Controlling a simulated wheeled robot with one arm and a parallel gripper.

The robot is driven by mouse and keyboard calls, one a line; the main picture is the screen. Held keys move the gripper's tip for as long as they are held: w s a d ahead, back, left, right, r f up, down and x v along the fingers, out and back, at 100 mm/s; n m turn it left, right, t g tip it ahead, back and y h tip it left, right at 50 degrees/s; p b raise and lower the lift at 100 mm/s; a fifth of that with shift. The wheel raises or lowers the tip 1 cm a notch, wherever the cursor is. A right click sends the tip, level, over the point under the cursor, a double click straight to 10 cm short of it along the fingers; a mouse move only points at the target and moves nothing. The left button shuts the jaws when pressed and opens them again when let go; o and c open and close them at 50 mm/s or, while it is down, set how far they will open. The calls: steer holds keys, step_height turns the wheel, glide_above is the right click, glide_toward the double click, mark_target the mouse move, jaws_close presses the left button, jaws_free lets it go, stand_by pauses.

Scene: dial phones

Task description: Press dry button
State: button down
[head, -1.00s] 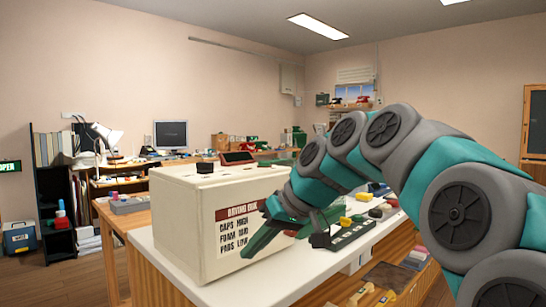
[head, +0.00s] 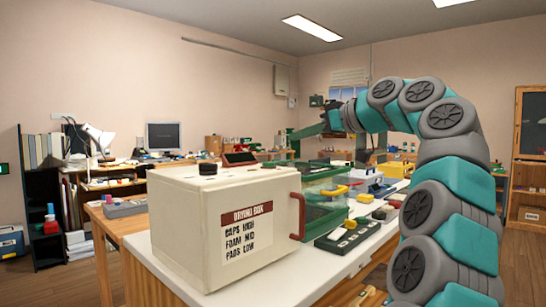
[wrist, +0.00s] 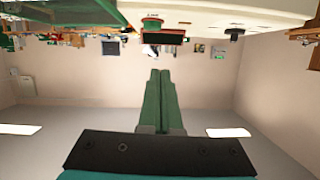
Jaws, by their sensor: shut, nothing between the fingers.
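The cream drying box (head: 185,225) stands on the white counter, with a red-and-white label on its front and a red handle at its right. On its top are a black knob (head: 207,168) and a small dark red panel (head: 240,158). In the upside-down wrist view, the box top shows the knob (wrist: 234,32), the panel (wrist: 165,37) and a green button-like piece (wrist: 152,20) beside the panel. I cannot read a dry marking on it. My gripper (head: 296,135) is shut and empty, raised above and behind the box; its green fingers also show in the wrist view (wrist: 160,72).
Right of the box are a green clear-sided bin (head: 325,195) and a dark strip (head: 345,235) with green, white and yellow blocks. More small items crowd the counter behind. The air above the box is free.

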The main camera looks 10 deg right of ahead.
steer(key=shift+w+d+r+t, duration=0.3)
steer(key=shift+d+r, duration=0.15)
steer(key=shift+d, duration=0.15)
glide_above(275, 169)
step_height(275, 169, down, 3)
steer(key=shift+w+a+r+p, duration=0.1)
steer(key=shift+w+r+p, duration=0.05)
steer(key=shift+p, duration=0.25)
step_height(275, 169, down, 3)
steer(key=shift+r+b, duration=0.15)
steer(key=shift+b, duration=1.1)
steer(key=shift+f+b, duration=0.35)
steer(key=shift+f, duration=0.2)
